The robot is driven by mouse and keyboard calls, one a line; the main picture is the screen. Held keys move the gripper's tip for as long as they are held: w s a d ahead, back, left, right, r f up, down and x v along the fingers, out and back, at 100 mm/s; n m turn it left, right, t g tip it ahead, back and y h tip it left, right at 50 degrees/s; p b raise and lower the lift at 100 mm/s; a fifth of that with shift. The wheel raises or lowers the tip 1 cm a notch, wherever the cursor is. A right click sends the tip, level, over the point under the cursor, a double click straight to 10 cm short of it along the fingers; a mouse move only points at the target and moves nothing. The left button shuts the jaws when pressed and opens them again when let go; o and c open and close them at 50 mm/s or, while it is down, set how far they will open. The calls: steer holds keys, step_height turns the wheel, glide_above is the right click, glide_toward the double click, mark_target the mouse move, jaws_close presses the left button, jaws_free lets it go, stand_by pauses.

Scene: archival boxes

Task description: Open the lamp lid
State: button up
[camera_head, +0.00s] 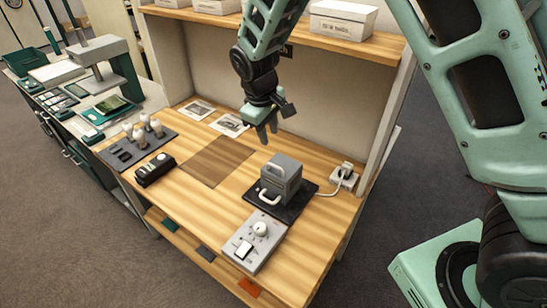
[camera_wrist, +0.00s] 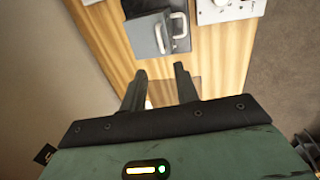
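The lamp (camera_head: 286,185) is a grey box on a black base plate (camera_head: 298,208), at the right of the wooden table. A pale handle shows on its upper part and another low on its front side. In the wrist view the grey lamp (camera_wrist: 143,33) is at the top, with two pale handles to its right. The lid looks shut, though its seam is too small to make out. My gripper (camera_head: 268,140) hangs above the table, behind and left of the lamp and apart from it. In the wrist view its two fingers (camera_wrist: 162,72) are spread with nothing between them.
A grey control box (camera_head: 256,242) with a knob and switch stands in front of the lamp. A white socket (camera_head: 345,177) with a cable is to the right. A black device (camera_head: 155,169) and a dark tray (camera_head: 122,154) lie left. A shelf with white boxes (camera_head: 343,20) overhangs the back.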

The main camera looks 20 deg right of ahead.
steer(key=p, duration=0.4)
glide_above(274, 174)
step_height(274, 174, down, 13)
steer(key=shift+r, duration=0.2)
jaws_close()
